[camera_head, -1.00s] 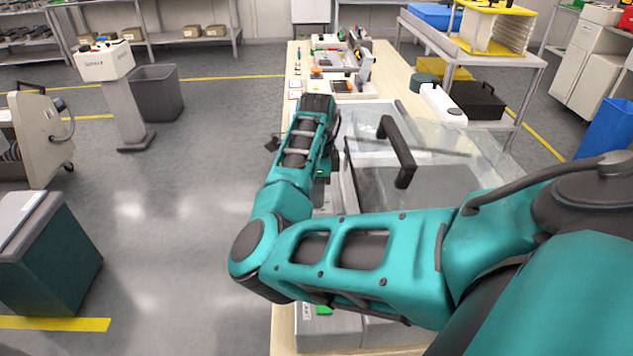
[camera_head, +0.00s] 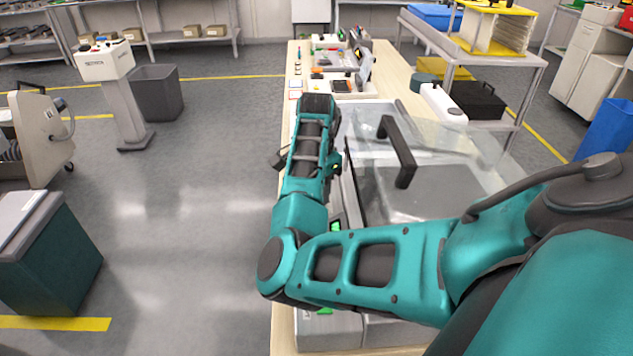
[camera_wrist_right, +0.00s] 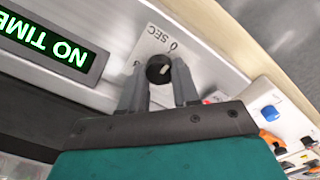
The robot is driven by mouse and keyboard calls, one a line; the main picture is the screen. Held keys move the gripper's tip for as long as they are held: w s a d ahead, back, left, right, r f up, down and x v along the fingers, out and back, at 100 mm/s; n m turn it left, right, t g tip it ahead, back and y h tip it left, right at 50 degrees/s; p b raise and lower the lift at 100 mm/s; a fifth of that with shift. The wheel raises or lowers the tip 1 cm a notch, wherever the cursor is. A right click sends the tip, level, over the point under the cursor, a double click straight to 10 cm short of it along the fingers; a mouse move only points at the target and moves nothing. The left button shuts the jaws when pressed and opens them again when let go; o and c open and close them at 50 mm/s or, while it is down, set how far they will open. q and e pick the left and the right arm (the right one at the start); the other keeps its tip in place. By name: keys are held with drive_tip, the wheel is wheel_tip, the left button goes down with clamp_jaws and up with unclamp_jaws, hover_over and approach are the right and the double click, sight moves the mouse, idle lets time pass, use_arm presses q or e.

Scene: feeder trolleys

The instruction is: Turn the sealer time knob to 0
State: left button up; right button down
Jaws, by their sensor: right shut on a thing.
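The sealer (camera_head: 330,332) stands on the bench, with a clear lid (camera_head: 455,150) and a black handle (camera_head: 398,152). In the right wrist view, the time knob (camera_wrist_right: 159,69) is a small black dial with a pale pointer mark. It sits on a white panel printed "SEC", with a "0" mark near it. A green lit display (camera_wrist_right: 45,42) beside it reads "NO TIME", upside down in this view. My right gripper (camera_wrist_right: 160,78) is shut on the knob, one finger on each side. In the head view my right arm hides the knob. My left gripper is out of view.
A blue button (camera_wrist_right: 269,112) and an orange part (camera_wrist_right: 268,138) are on the panel farther along. In the head view, small devices (camera_head: 345,75) stand at the bench's far end.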

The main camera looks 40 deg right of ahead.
drive_tip(key=shift+n, duration=0.3)
drive_tip(key=c, duration=0.8)
unclamp_jaws()
wheel_tip(320, 180, up, 13)
drive_tip(key=shift+a, duration=0.15)
idle(0.5)
